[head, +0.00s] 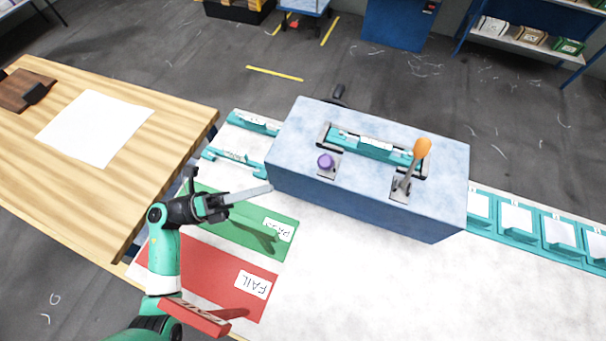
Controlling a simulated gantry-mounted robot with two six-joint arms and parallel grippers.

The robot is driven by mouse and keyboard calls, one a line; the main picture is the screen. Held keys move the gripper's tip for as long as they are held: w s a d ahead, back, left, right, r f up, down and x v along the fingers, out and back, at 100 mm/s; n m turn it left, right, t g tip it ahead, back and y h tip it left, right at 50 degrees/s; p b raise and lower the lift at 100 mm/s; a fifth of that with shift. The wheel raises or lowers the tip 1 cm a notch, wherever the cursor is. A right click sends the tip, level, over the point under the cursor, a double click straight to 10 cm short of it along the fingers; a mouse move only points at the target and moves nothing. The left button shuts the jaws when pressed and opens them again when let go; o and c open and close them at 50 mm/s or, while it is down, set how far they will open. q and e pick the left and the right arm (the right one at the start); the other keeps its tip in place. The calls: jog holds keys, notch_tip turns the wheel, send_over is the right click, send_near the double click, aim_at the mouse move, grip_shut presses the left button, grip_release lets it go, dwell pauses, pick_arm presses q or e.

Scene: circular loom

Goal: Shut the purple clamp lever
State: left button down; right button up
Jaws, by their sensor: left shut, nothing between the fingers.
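The purple clamp lever (325,161) shows as a short purple knob over a grey base plate, at the left front of the blue block's top. Its shaft is mostly hidden under the knob, so its exact tilt is hard to tell. The blue block (350,205) carries a teal strip (372,148) in a dark-ended holder behind the lever. A second clamp lever (422,149) with an orange handle stands raised at the right. My left gripper (262,191) is shut and empty, left of the block and lower in the picture than the purple lever. It appears apart from the lever.
Green (240,222) and red (215,272) mats marked PASS and FAIL lie below my left arm. Teal trays (540,232) line the right. Teal strips (235,160) lie left of the block. A wooden table (150,150) stands left. The white tabletop (370,285) in front is clear.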

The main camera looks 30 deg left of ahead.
aim_at(327, 164)
pick_arm(q)
jog(key=x, duration=1)
jog(key=shift+p, duration=0.3)
pick_arm(e)
jog(key=shift+r, duration=0.3)
jog(key=shift+r, duration=0.1)
